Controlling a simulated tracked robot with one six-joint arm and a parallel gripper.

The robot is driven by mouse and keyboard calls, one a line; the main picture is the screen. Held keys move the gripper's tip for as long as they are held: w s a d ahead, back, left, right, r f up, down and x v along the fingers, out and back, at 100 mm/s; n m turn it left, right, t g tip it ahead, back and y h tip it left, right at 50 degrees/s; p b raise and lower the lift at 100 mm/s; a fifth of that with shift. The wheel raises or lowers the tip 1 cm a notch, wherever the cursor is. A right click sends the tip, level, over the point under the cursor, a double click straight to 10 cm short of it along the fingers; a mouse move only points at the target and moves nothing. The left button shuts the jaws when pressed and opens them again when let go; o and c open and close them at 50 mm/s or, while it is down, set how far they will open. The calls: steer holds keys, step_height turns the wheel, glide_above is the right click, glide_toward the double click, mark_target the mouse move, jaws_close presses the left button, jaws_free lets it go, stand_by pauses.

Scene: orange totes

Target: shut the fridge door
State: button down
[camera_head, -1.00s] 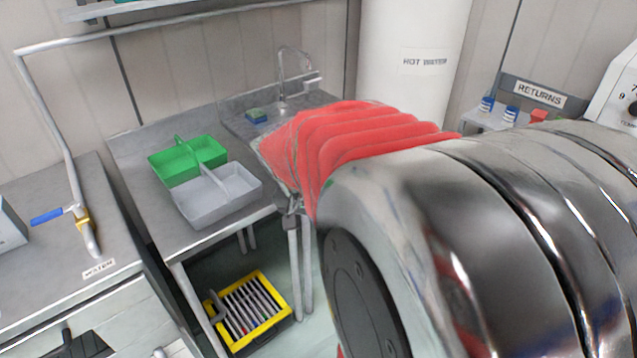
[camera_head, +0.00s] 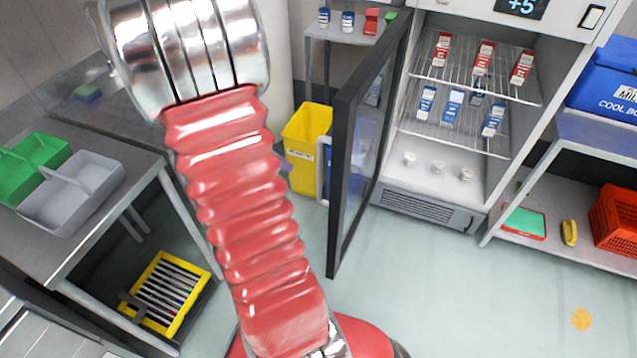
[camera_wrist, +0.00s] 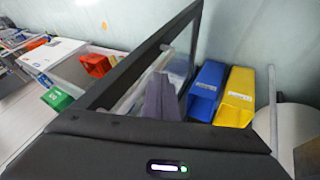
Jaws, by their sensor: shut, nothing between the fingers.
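The fridge (camera_head: 455,190) stands upper right in the head view, its lit inside facing out. Its black-framed glass door (camera_head: 343,150) is swung wide open, hinged on the fridge's left side, with a pale handle (camera_head: 323,165) on its outer face. In the wrist view the door's dark frame (camera_wrist: 135,68) runs diagonally, close up. My gripper (camera_wrist: 162,95) shows there as grey fingers, shut and empty, in front of the door. I cannot tell whether they touch it. In the head view the gripper is out of sight; my red-sleeved arm fills the left middle.
A yellow bin (camera_head: 308,140) stands behind the door; it and a blue bin (camera_wrist: 206,90) show right of the door in the wrist view. A bench with green (camera_head: 40,155) and grey (camera_head: 75,190) totes is left. Shelving with a red crate (camera_head: 618,220) is right. Floor before the fridge is clear.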

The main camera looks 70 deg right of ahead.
glide_toward(320, 185)
step_height(320, 185, down, 4)
steer(key=s, duration=0.1)
steer(key=shift+s+f, duration=0.1)
steer(key=shift+s, duration=2.25)
steer(key=shift+s, duration=0.15)
